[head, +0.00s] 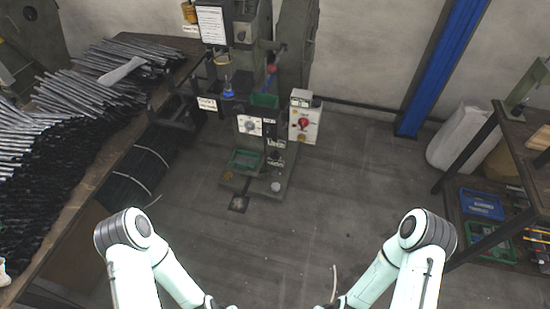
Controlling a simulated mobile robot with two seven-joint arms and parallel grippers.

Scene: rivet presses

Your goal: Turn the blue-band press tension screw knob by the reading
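A dark green-grey press (252,40) stands against the back wall, slightly left of the picture's middle. A small blue part (228,88) shows on its left side; I cannot tell whether it is the blue band. A white dial plate (250,125) with a round grey centre is on the press's lower front. Its reading is too small to make out. I cannot tell for certain which part is the tension screw knob. My two arms come in from the bottom, well short of the press. Their ends run off the bottom edge, so neither gripper shows.
A grey box (304,118) with a red knob stands right of the press. A green tray (244,159) lies at its foot. A bench with many metal rods (75,95) fills the left. A shelved table (520,150) stands right.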

